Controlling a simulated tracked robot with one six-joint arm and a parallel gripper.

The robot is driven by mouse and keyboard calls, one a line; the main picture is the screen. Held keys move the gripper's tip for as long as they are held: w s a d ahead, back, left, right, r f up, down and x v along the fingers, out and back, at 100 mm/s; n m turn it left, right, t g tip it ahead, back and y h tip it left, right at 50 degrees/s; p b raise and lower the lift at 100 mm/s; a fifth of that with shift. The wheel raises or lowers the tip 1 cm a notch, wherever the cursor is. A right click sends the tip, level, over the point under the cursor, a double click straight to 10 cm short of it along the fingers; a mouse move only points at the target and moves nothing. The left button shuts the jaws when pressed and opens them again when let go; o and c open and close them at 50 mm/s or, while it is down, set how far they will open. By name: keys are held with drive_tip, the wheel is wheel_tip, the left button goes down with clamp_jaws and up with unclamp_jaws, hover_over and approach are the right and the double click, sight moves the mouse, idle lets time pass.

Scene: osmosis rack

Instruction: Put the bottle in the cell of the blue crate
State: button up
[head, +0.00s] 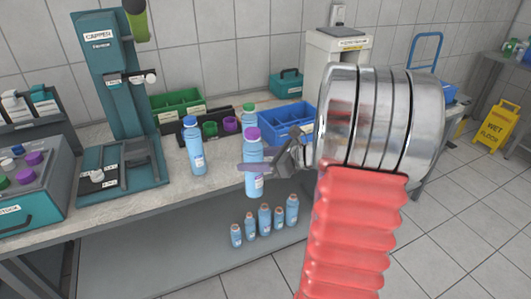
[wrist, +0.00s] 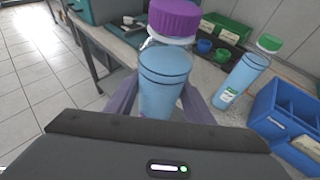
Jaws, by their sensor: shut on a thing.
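My gripper (head: 262,166) is shut on a light blue bottle with a purple cap (head: 253,150), held upright at the front of the bench. In the wrist view, the purple-capped bottle (wrist: 163,75) stands between the two fingers (wrist: 155,100). The blue crate (head: 287,117) sits on the bench behind and to the right of the held bottle. It also shows at the right edge of the wrist view (wrist: 275,120). Its cells are too small or cut off to tell which are free. My arm covers the area right of the crate in the head view.
A green-capped bottle (wrist: 243,80) stands beside the blue crate, and a blue-capped bottle (head: 193,147) stands left of the held one. A green crate (head: 178,102) and a dark tray with cups (head: 200,127) are behind. A teal capper (head: 112,110) stands left. Several bottles (head: 265,220) are on the lower shelf.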

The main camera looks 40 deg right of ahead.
drive_tip(key=w+a+f+n+g+y, duration=0.2)
drive_tip(key=a+f+n, duration=0.1)
drive_tip(key=a+f, duration=0.6)
drive_tip(key=w+a+f+n+g+y, duration=0.2)
drive_tip(key=a+f, duration=0.7)
drive_tip(key=a, duration=0.9)
drive_tip(key=shift+w+a+f+n+g+y, duration=0.2)
drive_tip(key=shift+w+f+n+g+y, duration=0.1)
drive_tip(key=shift+w+n+y, duration=0.45)
drive_tip(key=shift+a, duration=0.1)
